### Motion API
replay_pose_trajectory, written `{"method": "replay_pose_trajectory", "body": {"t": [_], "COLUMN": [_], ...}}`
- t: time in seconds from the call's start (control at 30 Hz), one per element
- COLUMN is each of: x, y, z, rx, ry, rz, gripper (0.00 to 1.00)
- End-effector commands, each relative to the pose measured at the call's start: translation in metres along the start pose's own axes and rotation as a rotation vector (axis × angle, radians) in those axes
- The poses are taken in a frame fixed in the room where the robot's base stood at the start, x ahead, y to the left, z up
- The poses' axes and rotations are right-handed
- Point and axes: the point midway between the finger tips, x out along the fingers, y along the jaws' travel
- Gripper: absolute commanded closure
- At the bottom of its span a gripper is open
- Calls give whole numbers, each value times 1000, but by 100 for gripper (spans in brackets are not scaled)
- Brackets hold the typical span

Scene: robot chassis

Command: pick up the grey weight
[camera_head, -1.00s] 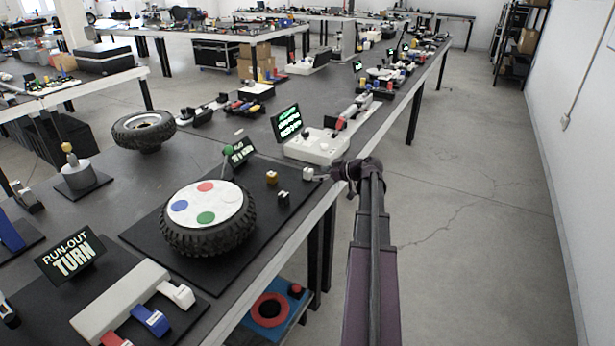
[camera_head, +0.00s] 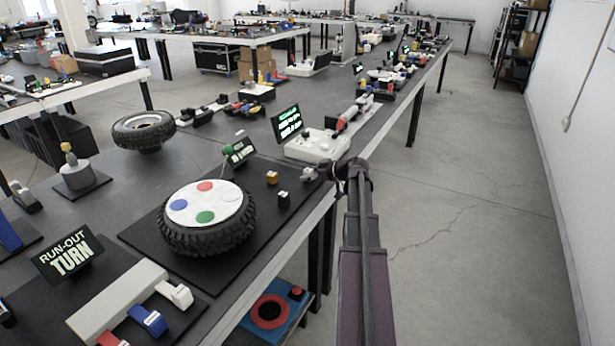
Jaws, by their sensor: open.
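A small light grey weight (camera_head: 308,175) sits near the table's right edge, beside the black mat's far right corner. My gripper (camera_head: 319,174) reaches in over the table edge from the right. It is open, with its fingertips at the weight's right side. I cannot tell whether they touch the weight or stand around it, and they hide part of it.
An orange-brown block (camera_head: 271,178) and a dark block (camera_head: 283,200) stand on the black mat, left of my gripper. A tyre (camera_head: 207,222) with a white disc of coloured spots lies there too. A white device (camera_head: 318,147) stands just behind.

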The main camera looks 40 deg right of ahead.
Motion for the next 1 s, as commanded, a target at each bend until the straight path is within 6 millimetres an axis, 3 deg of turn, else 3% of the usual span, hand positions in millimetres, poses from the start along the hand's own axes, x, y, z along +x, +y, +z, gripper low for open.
{"method": "replay_pose_trajectory", "body": {"t": [0.07,0.2,0.3,1.0], "x": [0,0,0,-5], "y": [0,0,0,0], "z": [0,0,0,-9], "rx": [0,0,0,0], "ry": [0,0,0,0], "rz": [0,0,0,1], "gripper": [17,59,83,83]}}
